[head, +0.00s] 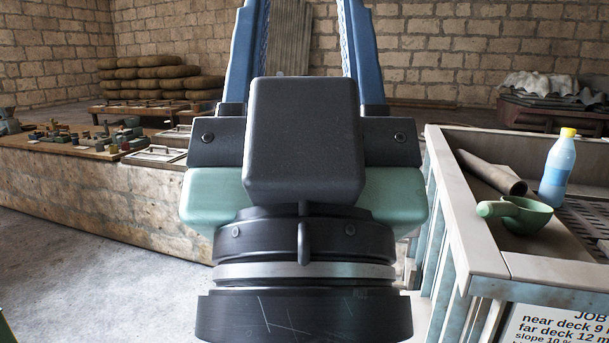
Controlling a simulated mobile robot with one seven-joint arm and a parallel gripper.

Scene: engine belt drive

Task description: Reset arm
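My gripper (304,20) fills the middle of the head view, with its dark wrist and housing close to the camera. Its two blue fingers stand wide apart and point up and away. Only the far wall and corrugated sheets show between them, so it is open and empty. The fingertips run to the top edge and may be cut off. The housing hides what lies directly behind it. No engine or belt is recognisable in this view.
A long bench (110,200) with several small parts is on the left, with stacked sacks (160,78) behind. On the right, a pale stand (470,240) holds a blue bottle (558,170), a green scoop (520,215) and a brown tube (490,172).

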